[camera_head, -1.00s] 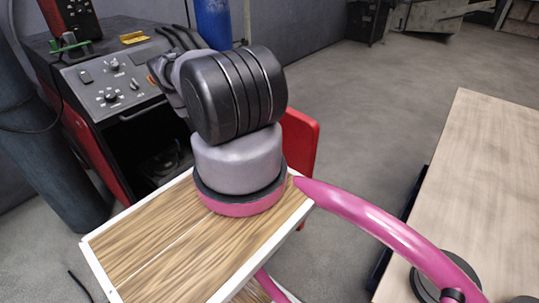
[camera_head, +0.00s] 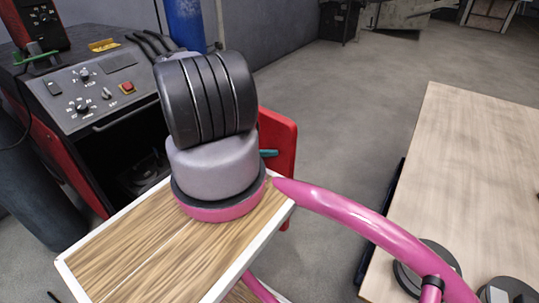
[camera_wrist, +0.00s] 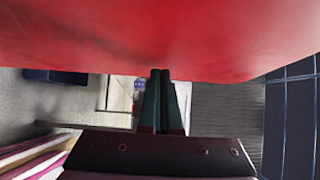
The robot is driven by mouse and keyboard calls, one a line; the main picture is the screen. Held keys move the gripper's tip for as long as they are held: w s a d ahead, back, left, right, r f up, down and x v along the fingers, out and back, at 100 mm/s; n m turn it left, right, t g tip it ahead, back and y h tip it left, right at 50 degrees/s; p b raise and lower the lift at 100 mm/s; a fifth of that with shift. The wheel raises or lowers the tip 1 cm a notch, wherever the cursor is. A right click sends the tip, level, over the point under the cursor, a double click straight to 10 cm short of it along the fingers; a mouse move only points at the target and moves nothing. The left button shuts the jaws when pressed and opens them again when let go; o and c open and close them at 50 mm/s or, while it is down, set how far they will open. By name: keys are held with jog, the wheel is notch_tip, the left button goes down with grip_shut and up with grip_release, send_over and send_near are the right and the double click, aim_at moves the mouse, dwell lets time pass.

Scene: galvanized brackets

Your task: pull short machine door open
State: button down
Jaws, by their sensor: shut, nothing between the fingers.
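The short machine (camera_head: 95,95) is red and black, with a knobbed control panel, at the left of the head view. Its dark front compartment (camera_head: 135,165) is uncovered. The red door (camera_head: 281,145) stands swung out to the right, partly hidden behind my arm. In the wrist view, a red panel (camera_wrist: 150,40), apparently the door, fills the top. My gripper (camera_wrist: 160,75) is shut and empty, its dark green fingertips at the panel's lower edge; I cannot tell whether they touch. In the head view only a teal bit of my gripper (camera_head: 269,153) shows, overlapping the door.
A wooden table (camera_head: 470,130) with dark round parts (camera_head: 425,265) stands at the right. A blue cylinder (camera_head: 186,22) stands behind the machine, and a dark cylinder (camera_head: 35,190) at its left. Grey floor (camera_head: 340,110) is clear between the door and the table.

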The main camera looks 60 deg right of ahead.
aim_at(271, 147)
jog(key=d+n+t+h, duration=0.3)
jog(key=d, duration=1.1)
jog(key=shift+s+d, duration=0.15)
jog(key=shift+s, duration=0.1)
jog(key=w+a, duration=0.1)
jog(key=a, duration=0.3)
jog(key=w+a, duration=0.1)
jog(key=a, duration=0.3)
jog(key=w+a, duration=0.2)
jog(key=a, duration=0.2)
jog(key=shift+a, duration=0.3)
